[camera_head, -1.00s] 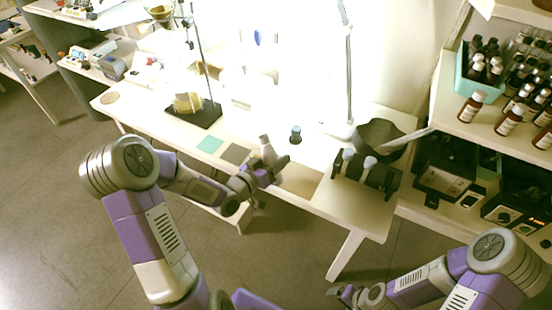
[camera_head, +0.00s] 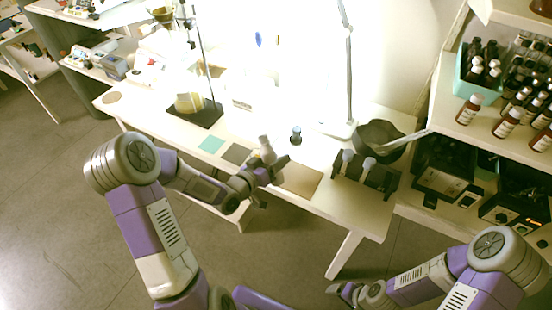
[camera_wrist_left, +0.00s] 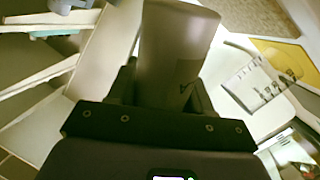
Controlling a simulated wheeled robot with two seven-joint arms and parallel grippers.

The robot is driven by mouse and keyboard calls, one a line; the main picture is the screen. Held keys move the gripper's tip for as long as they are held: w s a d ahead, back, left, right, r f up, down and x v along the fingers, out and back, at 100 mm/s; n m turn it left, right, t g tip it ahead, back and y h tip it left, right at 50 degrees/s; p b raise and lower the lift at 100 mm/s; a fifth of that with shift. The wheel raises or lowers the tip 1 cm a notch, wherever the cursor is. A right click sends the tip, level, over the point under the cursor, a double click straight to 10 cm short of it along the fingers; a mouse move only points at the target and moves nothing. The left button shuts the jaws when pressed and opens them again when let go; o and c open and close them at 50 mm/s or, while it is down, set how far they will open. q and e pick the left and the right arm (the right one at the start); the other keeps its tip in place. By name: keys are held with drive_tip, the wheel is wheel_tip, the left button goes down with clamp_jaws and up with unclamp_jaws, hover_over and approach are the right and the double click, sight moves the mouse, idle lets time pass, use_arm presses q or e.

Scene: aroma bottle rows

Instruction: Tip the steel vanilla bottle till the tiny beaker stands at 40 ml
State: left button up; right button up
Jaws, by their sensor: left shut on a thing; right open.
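My left gripper (camera_head: 262,172) is shut on a grey steel bottle (camera_head: 267,152) and holds it near the table's front edge, leaning slightly. In the left wrist view the bottle (camera_wrist_left: 175,55) stands large between the fingers, with part of a dark mark on its side. A clear piece with dark graduation lines (camera_wrist_left: 252,86) shows to its right in that view; it may be the tiny beaker, but its level cannot be read. My right gripper (camera_head: 343,290) is open and empty, low at the front and away from the table.
A black rack (camera_head: 366,172) and a dark bowl (camera_head: 380,137) are further right. A teal mat (camera_head: 211,144) and a dark mat (camera_head: 236,154) lie left. Brown bottles (camera_head: 507,121) fill the right shelf.

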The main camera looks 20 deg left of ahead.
use_arm(q)
drive_tip(key=shift+w+a+f+n+p, duration=0.15)
drive_tip(key=shift+n+p, duration=0.55)
drive_tip(key=shift+p, duration=0.35)
idle(0.4)
drive_tip(key=shift+f+n+g+p, duration=0.25)
drive_tip(key=shift+n+g+p, duration=0.25)
drive_tip(key=shift+n+p, duration=0.3)
idle(0.3)
drive_tip(key=shift+s+d+f+n+h, duration=0.2)
drive_tip(key=shift+d+f+n, duration=0.1)
drive_tip(key=shift+f, duration=0.25)
drive_tip(key=shift+s+d+f+n+h, duration=0.2)
drive_tip(key=shift+f+n, duration=0.1)
drive_tip(key=shift+f, duration=0.25)
idle(0.4)
drive_tip(key=shift+s+d+f+n+g+p, duration=0.1)
drive_tip(key=shift+d+f+n+g+p, duration=0.25)
drive_tip(key=shift+n+p, duration=0.35)
drive_tip(key=shift+s+n+g+h+p, duration=0.1)
drive_tip(key=shift+n+g+h+p, duration=0.15)
drive_tip(key=shift+n+h+p, duration=0.45)
idle(0.5)
drive_tip(key=shift+r+n+p, duration=0.4)
drive_tip(key=shift+r+p, duration=0.15)
drive_tip(key=shift+p, duration=0.6)
idle(0.3)
drive_tip(key=shift+f, duration=0.2)
idle(0.4)
